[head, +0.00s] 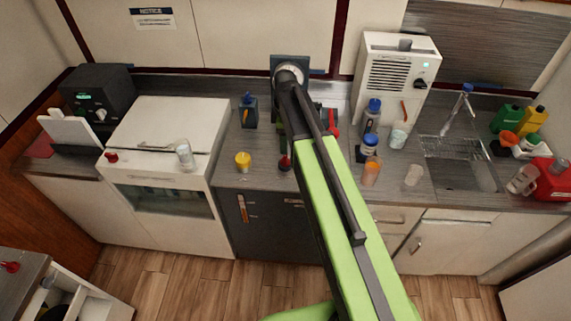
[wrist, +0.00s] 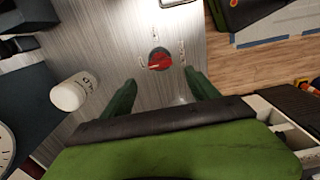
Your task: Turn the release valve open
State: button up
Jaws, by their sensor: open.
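The release valve appears to be a red knob (wrist: 159,61) on a dark round base, set in the grey counter with small markings around it. In the head view a red knob (head: 285,162) shows near the counter's front edge, partly beside my arm. My gripper (wrist: 160,77) is open and empty, its two green fingers apart. In the wrist view the knob lies just beyond the fingertips, roughly centred between them. I cannot tell the height gap. In the head view my gripper (head: 283,138) is largely hidden by my arm.
A white cylinder (wrist: 73,92) stands left of the fingers in the wrist view. Several bottles, including a blue-capped one (head: 370,143), stand right. A gauge (head: 289,73) is behind.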

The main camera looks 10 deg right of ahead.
aim_at(285, 157)
notch_tip(285, 157, down, 9)
jog(key=b, duration=0.7)
jog(key=shift+r, duration=0.1)
jog(key=shift+c, duration=0.3)
jog(key=c, duration=1.3)
